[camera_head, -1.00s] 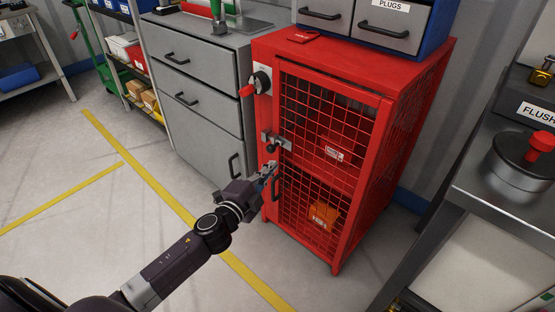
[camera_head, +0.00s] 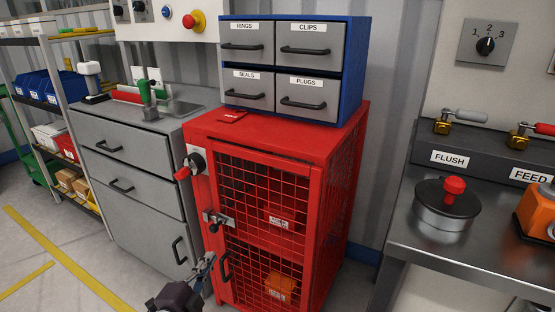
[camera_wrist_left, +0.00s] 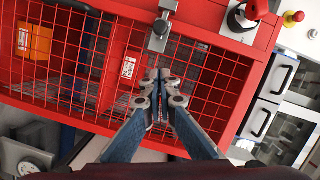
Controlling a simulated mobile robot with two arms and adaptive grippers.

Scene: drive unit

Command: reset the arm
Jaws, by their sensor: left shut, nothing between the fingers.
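My left gripper (camera_head: 204,267) is low in the head view, in front of the left edge of the red mesh cabinet (camera_head: 335,190). Its fingers are together and hold nothing. In the left wrist view the closed fingertips (camera_wrist_left: 160,78) point at the cabinet's mesh door (camera_wrist_left: 85,65), below the metal latch (camera_wrist_left: 159,32). The door is closed, and its black handle (camera_head: 225,266) is just right of the gripper in the head view. I cannot tell whether the fingers touch anything. My right gripper is not in view.
A grey drawer unit (camera_head: 125,172) stands left of the cabinet. A blue drawer box (camera_head: 359,70) sits on top of the cabinet. At right a metal bench (camera_head: 450,232) holds a round pot with a red knob (camera_head: 447,205). Floor shows at the lower left.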

